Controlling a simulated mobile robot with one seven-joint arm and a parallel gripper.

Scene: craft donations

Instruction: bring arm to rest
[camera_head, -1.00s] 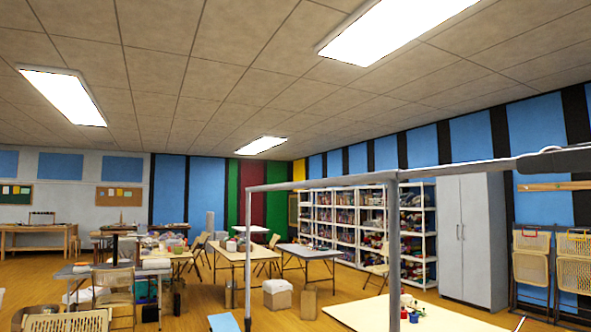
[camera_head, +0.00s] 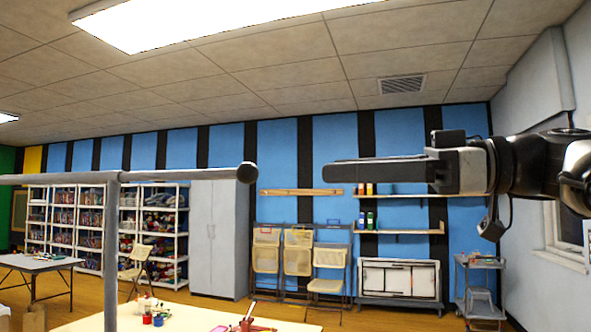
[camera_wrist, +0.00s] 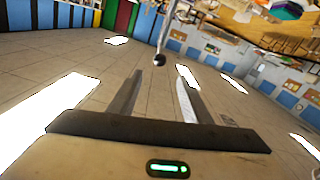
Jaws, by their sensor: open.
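My gripper (camera_head: 385,172) is at the right of the head view, raised level with the blue wall panels and pointing left. In the head view its fingers show side-on as one dark bar. In the wrist view my gripper (camera_wrist: 160,95) has its two fingers apart, with nothing between them but the ceiling behind. The wrist view is tilted, with the room's furniture at its top right.
A grey metal frame with a round-ended bar (camera_head: 130,177) stands at the left, its end left of my fingertips. A pale table (camera_head: 190,318) with small craft items is low in front. Folding chairs (camera_head: 297,255), a grey cabinet (camera_head: 219,240) and a trolley (camera_head: 480,290) line the wall.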

